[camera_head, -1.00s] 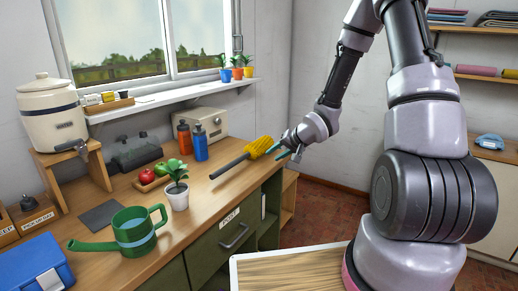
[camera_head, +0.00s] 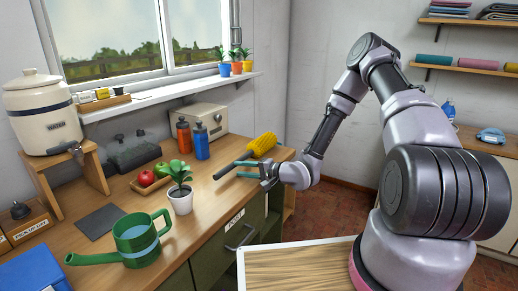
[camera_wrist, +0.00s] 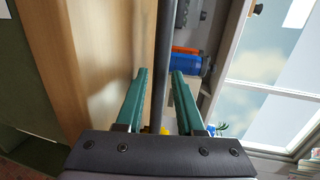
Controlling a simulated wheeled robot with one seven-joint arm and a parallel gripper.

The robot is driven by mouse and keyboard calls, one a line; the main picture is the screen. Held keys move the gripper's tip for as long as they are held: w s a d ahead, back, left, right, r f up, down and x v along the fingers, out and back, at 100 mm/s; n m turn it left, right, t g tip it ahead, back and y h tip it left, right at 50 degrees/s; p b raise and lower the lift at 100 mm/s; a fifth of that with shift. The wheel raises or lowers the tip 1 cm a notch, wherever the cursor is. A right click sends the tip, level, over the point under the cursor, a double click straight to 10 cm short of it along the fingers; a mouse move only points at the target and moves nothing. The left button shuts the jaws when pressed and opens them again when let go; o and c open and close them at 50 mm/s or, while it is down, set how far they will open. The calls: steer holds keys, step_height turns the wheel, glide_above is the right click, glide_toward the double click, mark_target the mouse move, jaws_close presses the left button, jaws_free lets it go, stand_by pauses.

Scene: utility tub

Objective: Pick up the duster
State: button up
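The duster has a yellow fluffy head (camera_head: 262,145) and a long dark handle (camera_head: 226,171). It lies near the right end of the wooden worktop. My gripper (camera_head: 238,169) is at the worktop's front edge beside the handle, its teal fingers pointing left. In the wrist view the fingers (camera_wrist: 159,74) are apart, and the dark handle (camera_wrist: 167,45) runs lengthwise through the gap between them. A bit of the yellow head (camera_wrist: 164,131) shows low between the finger bases. I see no finger closed on the handle.
Blue (camera_head: 201,141) and orange (camera_head: 184,137) bottles stand behind the handle, with a cream box (camera_head: 207,117) at the wall. A potted plant (camera_head: 180,200) and green watering can (camera_head: 136,238) stand to the left. Small pots (camera_head: 237,67) line the sill.

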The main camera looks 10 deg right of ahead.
mark_target(232, 169)
steer(key=x, duration=0.5)
steer(key=shift+s+a, duration=0.15)
steer(key=shift+a, duration=0.35)
jaws_close()
